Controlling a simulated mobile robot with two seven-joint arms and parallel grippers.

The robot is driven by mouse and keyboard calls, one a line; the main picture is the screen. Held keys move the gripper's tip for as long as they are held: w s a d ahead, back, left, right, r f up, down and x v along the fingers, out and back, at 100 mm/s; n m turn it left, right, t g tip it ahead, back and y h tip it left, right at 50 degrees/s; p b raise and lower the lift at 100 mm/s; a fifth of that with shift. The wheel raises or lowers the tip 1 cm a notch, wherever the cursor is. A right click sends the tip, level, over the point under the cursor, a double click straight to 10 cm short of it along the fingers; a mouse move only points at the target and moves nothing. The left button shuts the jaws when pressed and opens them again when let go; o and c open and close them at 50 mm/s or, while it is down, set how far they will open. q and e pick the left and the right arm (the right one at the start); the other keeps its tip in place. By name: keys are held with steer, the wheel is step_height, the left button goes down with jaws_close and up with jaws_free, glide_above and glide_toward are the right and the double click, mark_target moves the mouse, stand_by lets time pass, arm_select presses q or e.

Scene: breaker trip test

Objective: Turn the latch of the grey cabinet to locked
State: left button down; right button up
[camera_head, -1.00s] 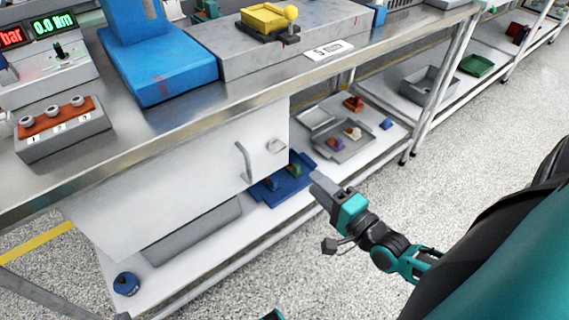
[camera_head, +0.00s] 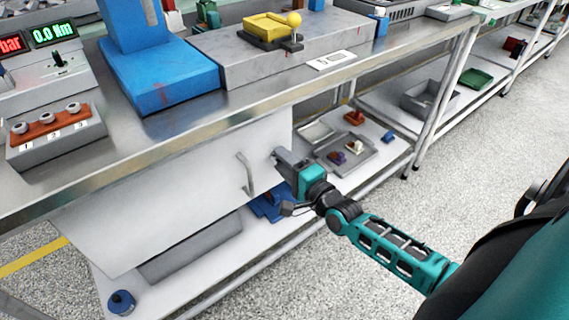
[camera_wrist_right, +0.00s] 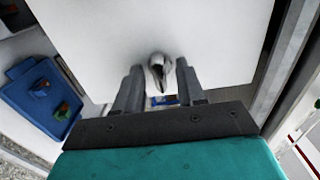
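The grey cabinet's pale door (camera_head: 170,195) is under the workbench, with a bar handle (camera_head: 246,174) near its right edge. My right gripper (camera_head: 283,160) is at the door's right edge, to the right of the handle, and hides the latch in the head view. In the right wrist view the metal latch (camera_wrist_right: 158,70) is between the two fingers of my right gripper (camera_wrist_right: 160,84). The fingers are open, with a narrow gap on each side of the latch. I cannot tell the latch's exact angle. My left gripper is not in view.
The workbench edge (camera_head: 230,112) runs above the door and my right gripper. A blue tray with small parts (camera_wrist_right: 45,95) lies beside the cabinet on the lower shelf. A grey tray (camera_head: 362,160) is further right. Speckled floor (camera_head: 480,200) is clear on the right.

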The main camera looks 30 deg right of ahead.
jaws_close()
arm_select(q)
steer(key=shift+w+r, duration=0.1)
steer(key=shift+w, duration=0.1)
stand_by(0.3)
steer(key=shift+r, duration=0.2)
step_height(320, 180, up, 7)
steer(key=p, duration=0.8)
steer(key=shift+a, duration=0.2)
arm_select(e)
steer(key=n, duration=1.7)
steer(key=shift+n, duration=0.4)
